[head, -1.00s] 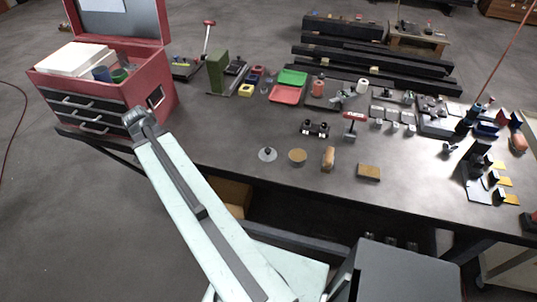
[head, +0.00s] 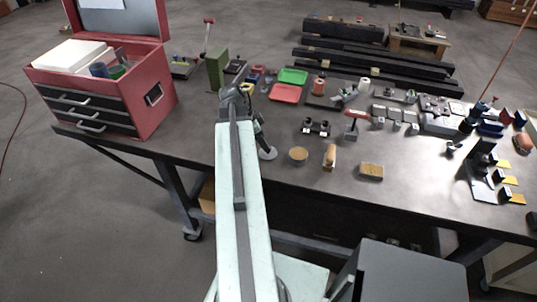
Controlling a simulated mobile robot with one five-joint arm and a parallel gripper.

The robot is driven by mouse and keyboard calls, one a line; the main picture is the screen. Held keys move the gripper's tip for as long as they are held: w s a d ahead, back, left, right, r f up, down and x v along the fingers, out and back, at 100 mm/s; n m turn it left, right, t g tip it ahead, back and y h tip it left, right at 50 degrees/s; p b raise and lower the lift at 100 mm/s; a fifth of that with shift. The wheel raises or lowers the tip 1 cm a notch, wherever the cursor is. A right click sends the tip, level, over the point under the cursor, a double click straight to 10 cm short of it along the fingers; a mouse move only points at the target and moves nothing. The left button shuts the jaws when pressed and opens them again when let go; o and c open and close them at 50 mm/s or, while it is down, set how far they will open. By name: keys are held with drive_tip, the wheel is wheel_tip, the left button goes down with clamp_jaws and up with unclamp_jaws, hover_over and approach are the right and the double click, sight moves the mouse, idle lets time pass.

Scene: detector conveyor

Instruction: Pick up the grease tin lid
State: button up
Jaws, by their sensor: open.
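The grease tin lid seems to be the small grey disc (head: 268,154) near the front edge of the workbench, in the head view. In the earlier frame it shows a small knob on top; now my gripper hides part of it. My gripper (head: 262,140) points down from the end of my arm, just above or at the lid. It is open, and I cannot tell whether it touches the lid. A round tin with a brown top (head: 298,154), likely the grease tin, stands just right of the lid.
A brush-like block (head: 329,157) and a tan-topped block (head: 371,171) stand farther right. A red toolbox (head: 150,95) is at the left. A red tray (head: 285,94) and green tray (head: 293,76) lie behind. Bare bench (head: 420,165) shows at the right front.

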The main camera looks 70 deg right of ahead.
drive_tip(key=b+x, duration=0.4)
drive_tip(key=x, duration=0.1)
drive_tip(key=shift+w+d+f, duration=0.1)
drive_tip(key=shift+w+f, duration=0.1)
drive_tip(key=shift+r, duration=0.2)
clamp_jaws()
